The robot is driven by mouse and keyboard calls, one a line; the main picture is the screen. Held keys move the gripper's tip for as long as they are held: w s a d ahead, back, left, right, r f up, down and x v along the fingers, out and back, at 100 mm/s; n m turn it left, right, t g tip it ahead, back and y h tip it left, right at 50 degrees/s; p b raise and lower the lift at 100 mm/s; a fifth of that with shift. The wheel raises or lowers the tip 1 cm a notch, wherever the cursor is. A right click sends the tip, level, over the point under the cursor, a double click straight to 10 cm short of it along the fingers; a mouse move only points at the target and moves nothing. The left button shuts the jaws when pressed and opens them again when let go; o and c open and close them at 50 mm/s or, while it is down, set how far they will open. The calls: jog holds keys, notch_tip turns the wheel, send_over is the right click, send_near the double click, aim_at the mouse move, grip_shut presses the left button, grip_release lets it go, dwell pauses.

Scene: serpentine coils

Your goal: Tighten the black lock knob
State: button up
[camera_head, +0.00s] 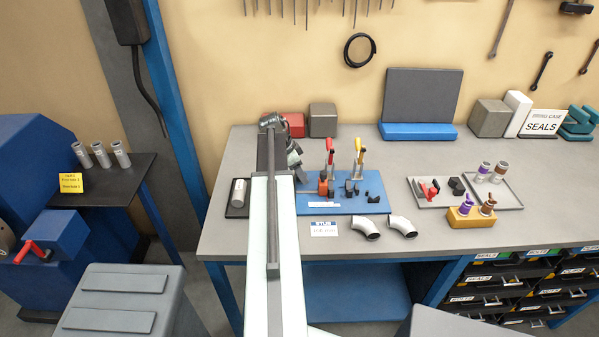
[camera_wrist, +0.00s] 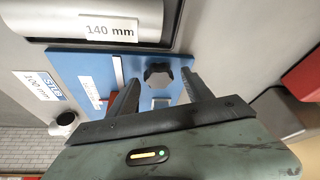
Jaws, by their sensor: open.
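In the wrist view a black lobed knob (camera_wrist: 158,75) stands at the near part of a blue board (camera_wrist: 72,64), close to a grey metal block. My gripper (camera_wrist: 160,84) is open, with one finger on each side of the knob as seen from the wrist. I cannot tell whether the fingers touch it or how far above it they are. In the head view the board (camera_head: 345,206) lies on the bench, and my gripper (camera_head: 299,175) is over its left part. My arm and gripper hide this knob there.
A grey tube (camera_head: 238,193) in a dark tray lies left of my arm. Red-handled (camera_head: 330,158) and yellow-handled (camera_head: 359,158) clamps stand on the board. Two bent pipes (camera_head: 402,226) lie in front. A grey tray (camera_head: 433,193) is to the right, with free bench between.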

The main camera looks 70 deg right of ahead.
jog(key=shift+r, duration=0.1)
jog(key=p+v, duration=0.7)
jog(key=shift+r, duration=0.25)
jog(key=shift+w, duration=0.1)
